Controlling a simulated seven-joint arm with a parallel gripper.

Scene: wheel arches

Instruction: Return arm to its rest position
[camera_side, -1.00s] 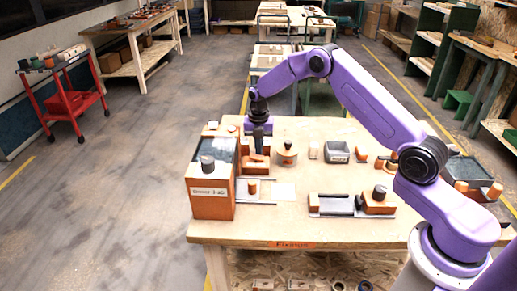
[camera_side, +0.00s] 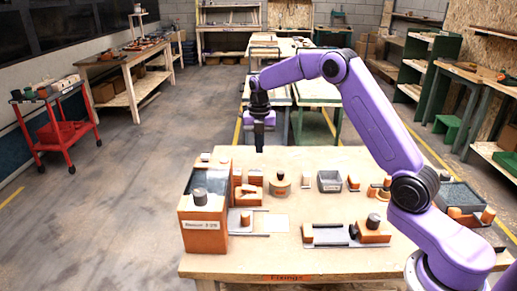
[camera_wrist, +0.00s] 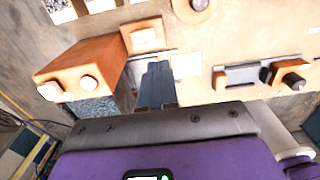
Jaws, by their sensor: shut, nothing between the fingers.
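My purple arm reaches over the wooden workbench (camera_side: 232,262) from the right. My gripper (camera_side: 259,149) points down above the back left part of the bench, clear of the objects in the side view. Its dark fingers are together and hold nothing. In the wrist view the closed fingers (camera_wrist: 157,68) show at the middle, with bench objects beyond them.
An orange box with a label and dark top (camera_side: 204,222) stands at the bench's left. An orange block (camera_side: 250,195), a round spool (camera_side: 280,187), a grey bin (camera_side: 329,181) and a slotted fixture (camera_side: 331,234) also stand there. Above the bench is free air.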

